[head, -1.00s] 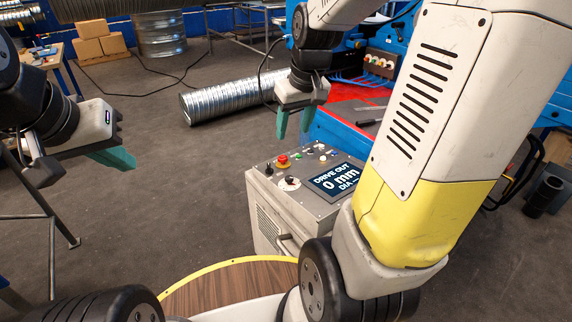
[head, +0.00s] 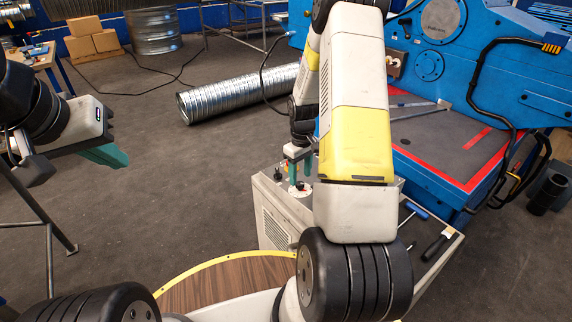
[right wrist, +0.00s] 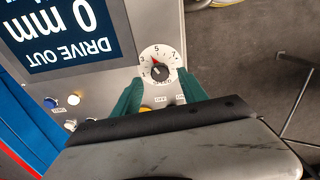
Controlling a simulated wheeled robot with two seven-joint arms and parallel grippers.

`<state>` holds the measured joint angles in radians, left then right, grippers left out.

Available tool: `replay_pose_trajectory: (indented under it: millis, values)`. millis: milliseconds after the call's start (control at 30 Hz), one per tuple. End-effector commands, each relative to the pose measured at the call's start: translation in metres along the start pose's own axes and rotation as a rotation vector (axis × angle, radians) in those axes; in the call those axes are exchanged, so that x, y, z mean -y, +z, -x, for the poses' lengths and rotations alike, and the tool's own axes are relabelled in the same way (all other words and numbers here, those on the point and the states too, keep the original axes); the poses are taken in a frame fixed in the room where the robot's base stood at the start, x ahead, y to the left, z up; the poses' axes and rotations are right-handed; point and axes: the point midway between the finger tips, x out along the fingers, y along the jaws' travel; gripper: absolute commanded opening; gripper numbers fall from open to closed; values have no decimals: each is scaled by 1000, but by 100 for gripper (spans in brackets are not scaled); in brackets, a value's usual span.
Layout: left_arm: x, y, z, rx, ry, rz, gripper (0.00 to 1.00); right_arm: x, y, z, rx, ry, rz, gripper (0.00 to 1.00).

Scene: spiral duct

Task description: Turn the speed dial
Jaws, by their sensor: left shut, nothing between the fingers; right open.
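The speed dial is a black knob on a white numbered plate (right wrist: 158,65) on the control cabinet's top panel. In the right wrist view its red mark points between 3 and 5. The dial also shows small in the head view (head: 299,188), between the finger ends. My right gripper (right wrist: 161,81) is open, with its two teal fingers either side of the near edge of the dial plate. I cannot tell if they touch the knob. In the head view the right gripper (head: 300,177) points down over the panel. My left gripper (head: 120,159) is shut and empty, far left.
The grey cabinet (head: 275,215) has a display (right wrist: 70,35) reading "DRIVE OUT 0 mm", upside down. A yellow button (right wrist: 146,110) and small switches sit close by. A blue machine (head: 500,75) stands right. A spiral duct (head: 235,95) lies on the floor. Tools lie at the cabinet's right.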

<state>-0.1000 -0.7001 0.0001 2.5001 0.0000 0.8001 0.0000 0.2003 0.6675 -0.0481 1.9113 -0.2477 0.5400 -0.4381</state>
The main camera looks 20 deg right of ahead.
Motion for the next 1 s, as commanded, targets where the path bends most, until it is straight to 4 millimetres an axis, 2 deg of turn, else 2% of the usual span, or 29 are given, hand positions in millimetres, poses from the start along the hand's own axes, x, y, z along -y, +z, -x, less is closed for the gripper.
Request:
replay_pose_trajectory:
  millis: [100, 200, 533, 567, 800, 1000]
  values:
    - [0, 0, 0, 0, 0, 0, 0, 0, 1, -17, 2, -1, 0, 50]
    - [0, 0, 0, 0, 0, 0, 0, 0, 0, -25, 0, 0, 0, 50]
    - [0, 0, 0, 0, 0, 0, 0, 0, 0, -30, -1, 0, -1, 50]
    - [0, 0, 0, 0, 0, 0, 0, 0, 0, -30, -1, 0, -1, 46]
    - [0, 0, 0, 0, 0, 0, 0, 0, 0, -29, -1, 0, -1, 0]
    - [0, 0, 0, 0, 0, 0, 0, 1, -1, -29, -1, 6, -37, 0]
